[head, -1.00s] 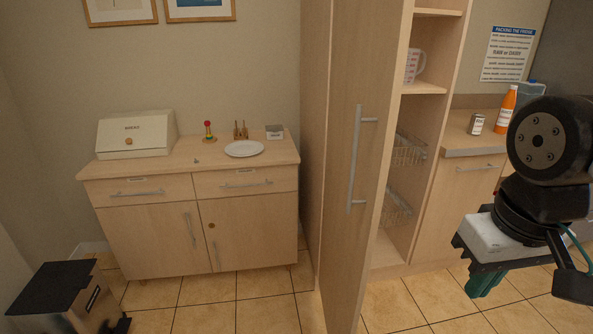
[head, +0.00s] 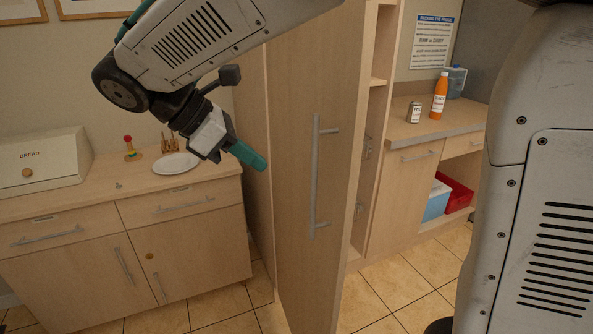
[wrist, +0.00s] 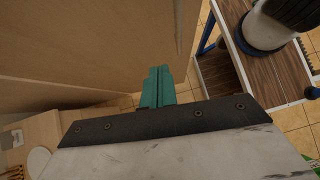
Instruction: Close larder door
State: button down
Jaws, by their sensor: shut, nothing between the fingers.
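The larder door (head: 311,190) is a tall pale wood panel with a long vertical grey handle (head: 315,175). It stands swung open, seen at an angle in the head view, with the larder shelves (head: 378,45) partly showing behind its right edge. My gripper (head: 249,158) is left of the door, above the right end of the sideboard. Its green fingers are together and hold nothing. In the wrist view the gripper (wrist: 157,88) points along a wood panel (wrist: 90,40); I cannot tell whether it touches.
A sideboard (head: 200,245) with a bread bin (head: 40,160), a white plate (head: 176,163) and small items stands at left. A counter (head: 430,128) with an orange bottle (head: 439,97) is at right. Tiled floor (head: 375,305) lies clear right of the door.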

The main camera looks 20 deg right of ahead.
send_near(322, 190)
notch_tip(322, 190, down, 4)
jog(key=d, duration=0.2)
jog(key=shift+s+d+f, duration=0.1)
jog(key=shift+s+d, duration=0.05)
jog(key=shift+d, duration=0.35)
jog(key=shift+s+d+f, duration=0.1)
jog(key=shift+s+d, duration=0.1)
jog(key=shift+d, duration=0.25)
jog(key=shift+d, duration=0.15)
